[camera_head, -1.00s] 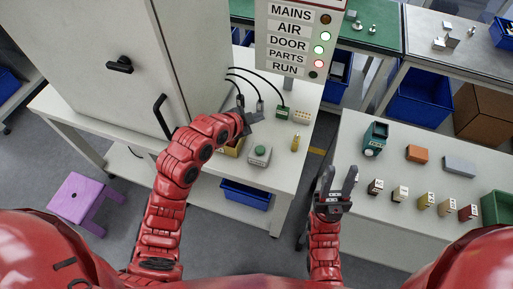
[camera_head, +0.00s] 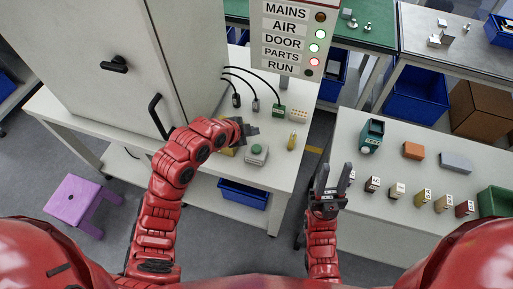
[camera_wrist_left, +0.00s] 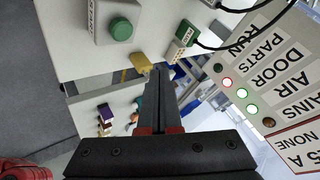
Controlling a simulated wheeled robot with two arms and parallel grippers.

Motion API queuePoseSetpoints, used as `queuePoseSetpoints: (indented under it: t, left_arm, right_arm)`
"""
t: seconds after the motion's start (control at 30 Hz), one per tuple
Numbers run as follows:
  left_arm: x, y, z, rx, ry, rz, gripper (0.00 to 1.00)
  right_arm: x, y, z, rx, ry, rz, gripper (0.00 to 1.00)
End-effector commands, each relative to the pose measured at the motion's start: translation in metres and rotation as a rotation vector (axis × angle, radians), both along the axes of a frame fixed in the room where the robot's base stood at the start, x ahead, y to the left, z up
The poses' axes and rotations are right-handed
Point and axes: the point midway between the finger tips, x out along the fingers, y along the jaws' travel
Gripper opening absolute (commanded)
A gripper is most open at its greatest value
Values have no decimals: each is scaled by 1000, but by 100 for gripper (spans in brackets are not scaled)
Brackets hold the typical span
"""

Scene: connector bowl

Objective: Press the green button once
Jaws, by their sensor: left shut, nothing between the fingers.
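The green button (camera_head: 257,149) is a round cap on a small grey box (camera_head: 256,159) on the white bench beside the cabinet. The button also shows at the upper left of the left wrist view (camera_wrist_left: 121,29), clear of the fingers. My left gripper (camera_head: 251,131) is just behind and slightly left of the button box in the head view, apart from the button. Its fingers (camera_wrist_left: 160,78) are shut with nothing between them. My right gripper (camera_head: 335,178) is open and empty between the two benches.
Black cables end in plugs (camera_head: 236,100) behind my left gripper, near a green connector (camera_head: 279,111). A yellow item (camera_head: 292,141) stands right of the button box. A sign panel (camera_head: 291,39) hangs at the back. Several blocks sit on the right bench (camera_head: 380,235).

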Motion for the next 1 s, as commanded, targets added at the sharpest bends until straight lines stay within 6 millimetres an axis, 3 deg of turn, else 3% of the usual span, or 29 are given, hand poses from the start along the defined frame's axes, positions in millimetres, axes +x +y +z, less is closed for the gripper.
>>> queuePoseSetpoints:
  t: [0.27,0.4,1.0]
  left_arm:
    - [0,0,-43,0,3,1,0]
    - [0,0,-62,-2,0,1,0]
    - [0,0,-67,-1,0,1,0]
  right_arm:
    - [0,0,-17,0,0,0,39]
    - [0,0,-36,0,0,0,39]
    - [0,0,-40,0,0,0,39]
